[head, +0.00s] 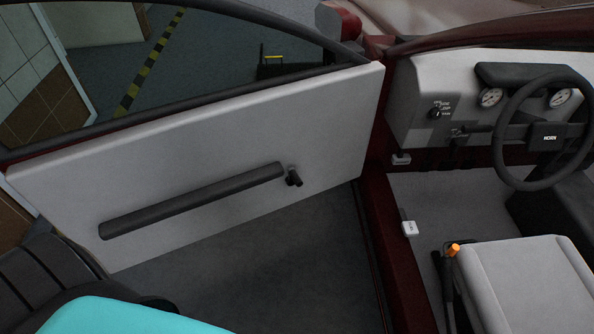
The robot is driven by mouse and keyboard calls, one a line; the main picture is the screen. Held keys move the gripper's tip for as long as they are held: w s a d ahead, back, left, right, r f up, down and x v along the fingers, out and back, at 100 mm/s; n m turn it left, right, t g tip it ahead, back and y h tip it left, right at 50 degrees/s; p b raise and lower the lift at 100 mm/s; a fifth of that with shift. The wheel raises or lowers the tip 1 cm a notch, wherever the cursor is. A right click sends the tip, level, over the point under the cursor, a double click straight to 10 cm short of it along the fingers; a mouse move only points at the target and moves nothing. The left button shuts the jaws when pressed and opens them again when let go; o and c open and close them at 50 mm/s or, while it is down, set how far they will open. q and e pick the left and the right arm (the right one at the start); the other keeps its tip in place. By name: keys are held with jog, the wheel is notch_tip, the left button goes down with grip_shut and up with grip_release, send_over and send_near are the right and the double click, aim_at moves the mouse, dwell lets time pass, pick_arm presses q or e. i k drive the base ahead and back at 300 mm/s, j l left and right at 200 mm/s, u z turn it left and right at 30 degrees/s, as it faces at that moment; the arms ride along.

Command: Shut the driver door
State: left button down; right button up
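The driver door (330,120) stands open on the left, with its light grey inner panel facing me. A long dark armrest bar (190,202) runs across the panel, rising to the right. A small black handle (293,177) sits just past the bar's right end. The door's window frame (200,108) runs along the top. The dark red door sill (385,250) is to the right, and grey floor shows between it and the door's lower edge. Neither gripper is in view; only teal and black parts of my own body show at the lower left.
The steering wheel (543,130) and white dashboard (430,90) are at the upper right. A light grey seat (530,280) and an orange-tipped lever (453,250) are at the lower right. A red side mirror (338,20) sits beyond the door. Dark floor (280,260) lies clear below the door.

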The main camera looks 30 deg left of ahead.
aim_at(131, 191)
jog(key=u, duration=1.55)
